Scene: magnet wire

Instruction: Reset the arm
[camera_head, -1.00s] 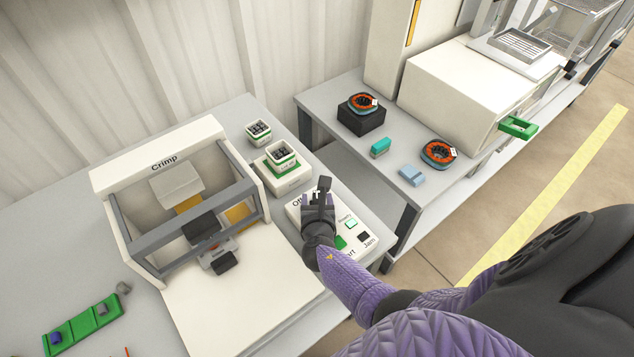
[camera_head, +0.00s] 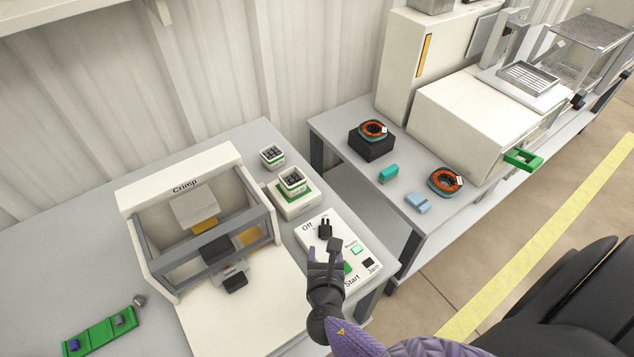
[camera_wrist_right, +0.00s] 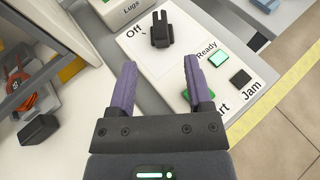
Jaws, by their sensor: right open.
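My right gripper (camera_head: 325,257) is open and empty in the head view, above the near part of a white control box (camera_head: 333,226). The box carries the words Off, Ready, Start and Jam. Its black switch (camera_head: 325,229) stands beyond the fingers, apart from them, near the word Off. In the right wrist view the purple fingers (camera_wrist_right: 160,68) are spread, with the switch (camera_wrist_right: 161,31) ahead of them. The Ready square (camera_wrist_right: 218,57) is light green and the Jam square (camera_wrist_right: 240,78) is dark. The right finger partly covers the green Start button. My left gripper is not in view.
A white Crimp machine (camera_head: 185,183) stands left of the box. A Lugs holder (camera_head: 293,184) lies behind it. A second table at the right holds two orange coils (camera_head: 445,181) and small blocks. A green tray (camera_head: 100,336) lies at lower left.

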